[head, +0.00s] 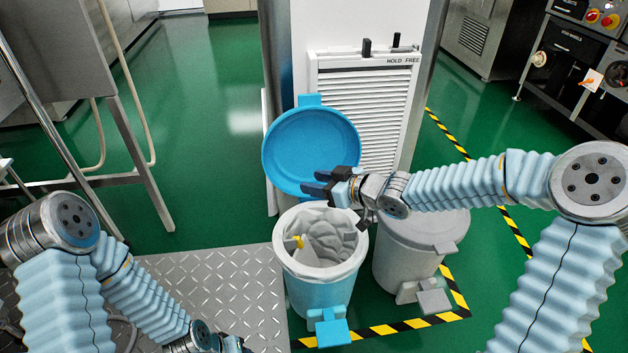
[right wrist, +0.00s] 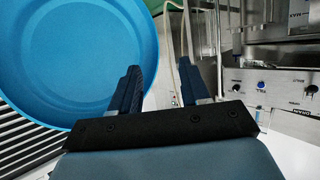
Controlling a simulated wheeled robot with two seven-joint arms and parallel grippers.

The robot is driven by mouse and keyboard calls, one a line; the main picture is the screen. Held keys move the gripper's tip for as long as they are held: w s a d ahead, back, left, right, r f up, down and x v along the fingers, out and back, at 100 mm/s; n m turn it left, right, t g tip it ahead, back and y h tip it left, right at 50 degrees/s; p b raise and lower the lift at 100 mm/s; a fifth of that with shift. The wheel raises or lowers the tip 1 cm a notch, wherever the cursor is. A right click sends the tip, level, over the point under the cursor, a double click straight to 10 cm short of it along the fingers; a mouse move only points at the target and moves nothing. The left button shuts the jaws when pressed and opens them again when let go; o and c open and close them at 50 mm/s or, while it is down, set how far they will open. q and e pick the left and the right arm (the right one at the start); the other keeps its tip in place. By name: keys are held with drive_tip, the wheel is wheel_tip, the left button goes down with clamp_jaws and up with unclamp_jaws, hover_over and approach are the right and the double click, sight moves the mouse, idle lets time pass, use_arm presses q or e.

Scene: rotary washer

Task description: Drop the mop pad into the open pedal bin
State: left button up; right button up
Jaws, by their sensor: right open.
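The blue pedal bin (head: 318,290) stands open on the floor at the centre of the head view, its round blue lid (head: 308,145) tilted up behind it. Inside its pale liner lies a grey, lumpy item with a yellow tab (head: 298,241), which looks like the mop pad. My right gripper (head: 314,183) is open and empty above the bin's back rim, in front of the lid. In the right wrist view its fingers (right wrist: 158,88) are apart with nothing between them, and the lid (right wrist: 70,60) fills the upper left. My left gripper (head: 232,346) is at the bottom edge, partly cut off.
A closed grey pedal bin (head: 405,250) stands close on the right, under my right forearm. A white louvred panel (head: 365,110) is behind the bins. A metal tread plate (head: 215,290) lies to the left. Yellow-black tape (head: 385,328) marks the floor.

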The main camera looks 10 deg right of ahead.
drive_tip(key=p+v, duration=0.4)
drive_tip(key=v, duration=0.8)
drive_tip(key=shift+s+d+p, duration=0.2)
drive_tip(key=shift+s+p, duration=0.05)
drive_tip(key=shift+p, duration=0.15)
